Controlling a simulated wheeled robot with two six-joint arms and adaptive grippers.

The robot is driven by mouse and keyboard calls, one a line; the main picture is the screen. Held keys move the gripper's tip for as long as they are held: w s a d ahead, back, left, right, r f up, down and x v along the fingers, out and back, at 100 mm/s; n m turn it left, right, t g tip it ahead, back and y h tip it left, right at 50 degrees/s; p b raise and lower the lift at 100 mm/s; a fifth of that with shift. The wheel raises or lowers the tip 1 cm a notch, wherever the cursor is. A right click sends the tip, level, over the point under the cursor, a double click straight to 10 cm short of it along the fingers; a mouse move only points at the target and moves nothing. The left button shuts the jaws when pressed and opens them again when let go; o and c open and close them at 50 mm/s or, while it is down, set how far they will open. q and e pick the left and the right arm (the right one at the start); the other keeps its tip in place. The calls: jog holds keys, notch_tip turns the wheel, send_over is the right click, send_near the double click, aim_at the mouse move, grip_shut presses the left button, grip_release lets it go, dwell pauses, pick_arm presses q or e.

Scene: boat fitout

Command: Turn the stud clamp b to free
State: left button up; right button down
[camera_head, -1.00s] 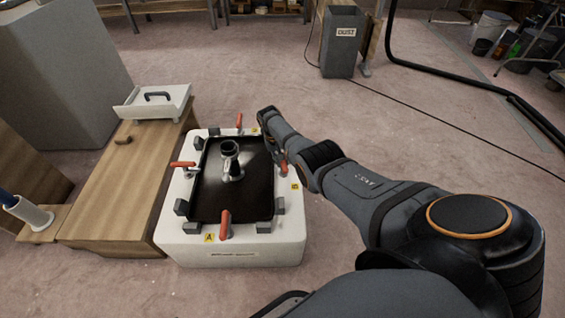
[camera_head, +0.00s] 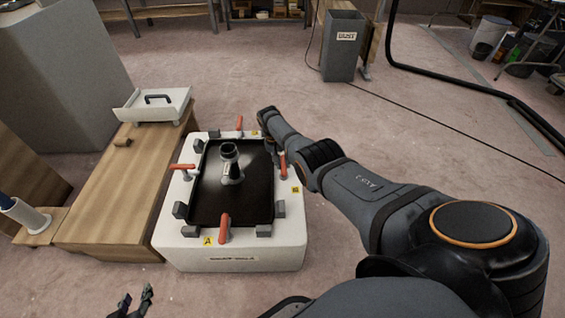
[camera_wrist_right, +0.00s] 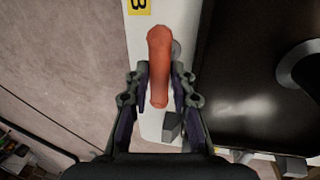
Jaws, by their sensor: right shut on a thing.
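Stud clamp b's red handle (camera_head: 283,163) stands on the right rim of the white mould (camera_head: 230,257), above the yellow B label (camera_head: 295,190). In the right wrist view the handle (camera_wrist_right: 159,62) lies roughly along the rim, between the fingers. My right gripper (camera_wrist_right: 160,88) is shut on it; in the head view the gripper is mostly hidden by its own wrist. My left gripper (camera_head: 134,303) is at the bottom left edge, fingers apart and empty, away from the mould.
Other red-handled clamps stand on the left (camera_head: 182,167), front (camera_head: 225,228) and far (camera_head: 239,124) rims. A dark panel with an upright fitting (camera_head: 230,160) fills the mould. A wooden bench (camera_head: 110,205) with a white handled tray (camera_head: 154,105) adjoins left. A grey bin (camera_head: 343,50) stands behind.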

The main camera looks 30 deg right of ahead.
jog(key=shift+d, duration=0.15)
jog(key=c, duration=1.2)
grip_release()
jog(key=shift+o, duration=0.2)
jog(key=shift+w+r, duration=0.1)
jog(key=shift+r, duration=0.25)
notch_tip(320, 180, up, 11)
jog(key=w+a, duration=0.1)
jog(key=a, duration=0.1)
